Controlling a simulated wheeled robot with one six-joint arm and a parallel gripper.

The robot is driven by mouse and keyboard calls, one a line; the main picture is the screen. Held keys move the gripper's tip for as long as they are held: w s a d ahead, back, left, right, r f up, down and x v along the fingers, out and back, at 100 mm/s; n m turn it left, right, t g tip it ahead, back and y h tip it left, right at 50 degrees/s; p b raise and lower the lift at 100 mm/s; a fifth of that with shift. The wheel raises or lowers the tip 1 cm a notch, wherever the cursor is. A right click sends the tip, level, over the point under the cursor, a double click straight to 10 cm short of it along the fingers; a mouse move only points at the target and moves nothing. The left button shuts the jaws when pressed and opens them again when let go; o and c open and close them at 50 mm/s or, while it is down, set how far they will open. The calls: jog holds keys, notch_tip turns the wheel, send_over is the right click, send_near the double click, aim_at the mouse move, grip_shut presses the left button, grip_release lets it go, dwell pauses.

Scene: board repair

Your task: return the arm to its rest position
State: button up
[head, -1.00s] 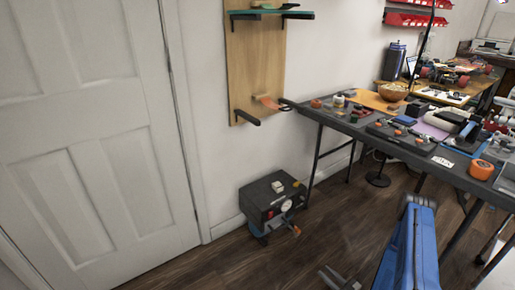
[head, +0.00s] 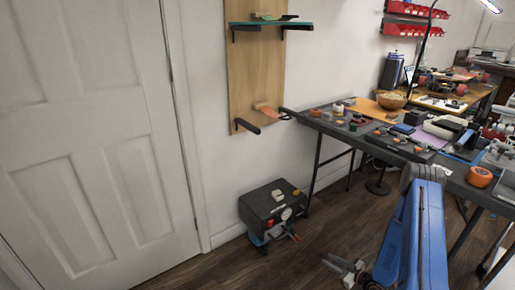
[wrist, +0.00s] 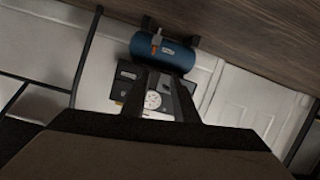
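My blue arm (head: 415,235) is at the lower right of the head view. It ends in my gripper (head: 338,264), low over the wooden floor. The gripper's fingers look apart with nothing between them. In the wrist view my gripper (wrist: 163,78) points toward a compressor with a blue tank (wrist: 170,55) and a round gauge, which shows between the fingers. The gripper appears apart from the compressor. In the head view the compressor (head: 272,207) stands on the floor by the wall, left of and beyond the gripper.
A long dark workbench (head: 345,133) with tools, orange rolls and parts runs along the right. A wooden board (head: 250,75) with small shelves hangs on the wall. A white door (head: 85,130) is at left. Floor in front of the compressor is clear.

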jog(key=w+d+r+g+h, duration=0.1)
jog(key=w+d+r+h, duration=0.2)
jog(key=r, duration=0.7)
jog(key=w+d+r+g+h, duration=0.1)
jog(key=w+d+r+h, duration=0.2)
jog(key=r, duration=0.6)
jog(key=s+r+m+g+h, duration=0.1)
jog(key=s+r+m+h, duration=0.15)
jog(key=r, duration=0.75)
jog(key=s+r+m+h, duration=0.1)
jog(key=s+r, duration=0.2)
jog(key=r, duration=0.7)
jog(key=s+a+r+m+g+h, duration=0.1)
jog(key=s+a+r+m, duration=0.15)
jog(key=s+r, duration=0.5)
jog(key=s+a+r+m+g+h, duration=0.1)
jog(key=s+a+r, duration=0.2)
jog(key=s+r, duration=0.45)
jog(key=s+a+r+m+g+y, duration=0.1)
jog(key=s+a, duration=0.2)
jog(key=s, duration=0.9)
jog(key=s+a+r+m+y, duration=0.1)
jog(key=s+a, duration=0.3)
jog(key=s, duration=0.8)
jog(key=shift+s+r+m+g, duration=0.15)
jog(key=shift+m+g, duration=0.15)
jog(key=shift+g, duration=0.1)
